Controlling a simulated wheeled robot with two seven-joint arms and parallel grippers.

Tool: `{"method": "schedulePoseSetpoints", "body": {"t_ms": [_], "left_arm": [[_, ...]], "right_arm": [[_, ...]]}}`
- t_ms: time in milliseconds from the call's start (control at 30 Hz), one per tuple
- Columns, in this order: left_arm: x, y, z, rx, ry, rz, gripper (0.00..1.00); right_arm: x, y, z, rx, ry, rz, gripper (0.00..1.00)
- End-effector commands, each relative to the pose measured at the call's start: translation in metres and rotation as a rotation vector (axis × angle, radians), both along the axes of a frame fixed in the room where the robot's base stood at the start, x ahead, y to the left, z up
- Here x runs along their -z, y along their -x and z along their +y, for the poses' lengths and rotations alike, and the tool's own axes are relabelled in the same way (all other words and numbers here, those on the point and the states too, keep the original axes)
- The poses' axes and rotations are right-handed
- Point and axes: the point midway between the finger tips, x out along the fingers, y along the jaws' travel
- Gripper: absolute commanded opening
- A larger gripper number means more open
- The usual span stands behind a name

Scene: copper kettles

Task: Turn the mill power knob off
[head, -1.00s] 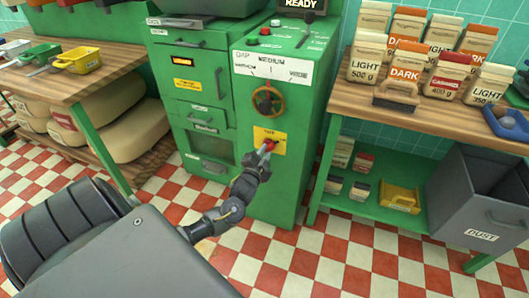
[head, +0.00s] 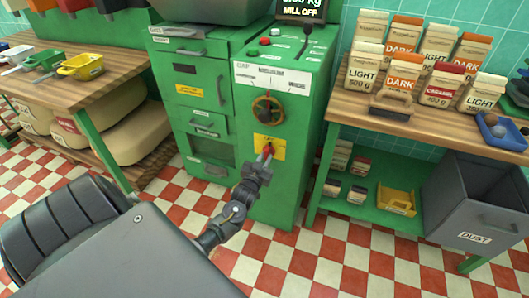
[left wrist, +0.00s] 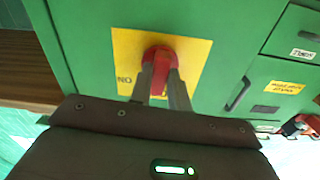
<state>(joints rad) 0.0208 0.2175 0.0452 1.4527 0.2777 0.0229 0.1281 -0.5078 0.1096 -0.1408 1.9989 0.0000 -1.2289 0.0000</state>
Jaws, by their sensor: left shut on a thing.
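The red mill power knob (head: 268,149) sits on a yellow plate (head: 278,143) low on the front of the green mill (head: 252,190). The knob (left wrist: 158,58) and its plate (left wrist: 126,45) also show in the left wrist view, with "NO" readable at the plate's left. My left gripper (head: 264,158) is shut on the knob; its two fingers (left wrist: 160,82) lie on either side of it. My right gripper is not in view.
A handwheel (head: 268,108) stands out above the knob. A wooden bench (head: 100,88) is at left. At right, a shelf table (head: 440,124) holds several bags, with a grey dust bin (head: 478,205) below. Checkered floor (head: 320,255) lies open in front.

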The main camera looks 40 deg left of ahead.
Motion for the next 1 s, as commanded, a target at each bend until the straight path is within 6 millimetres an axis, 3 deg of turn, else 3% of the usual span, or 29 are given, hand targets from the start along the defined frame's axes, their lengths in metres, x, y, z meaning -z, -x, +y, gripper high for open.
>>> {"method": "schedulePoseSetpoints", "body": {"t_ms": [300, 800, 833, 1000], "left_arm": [[-0.0007, 0.0000, 0.0002, -0.001, 0.097, -0.035, 0.00], [-0.0008, -0.0002, 0.0006, -0.002, 0.114, -0.042, 0.00], [-0.0008, -0.0002, 0.0006, -0.002, 0.114, -0.042, 0.21], [-0.0006, -0.0002, 0.0004, -0.001, 0.113, -0.041, 0.40]], "right_arm": [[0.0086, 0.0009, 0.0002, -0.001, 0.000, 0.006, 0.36], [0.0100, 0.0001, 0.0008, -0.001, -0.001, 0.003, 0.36], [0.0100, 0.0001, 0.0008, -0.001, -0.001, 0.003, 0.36], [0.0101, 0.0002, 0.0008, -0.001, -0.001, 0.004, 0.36]]}}
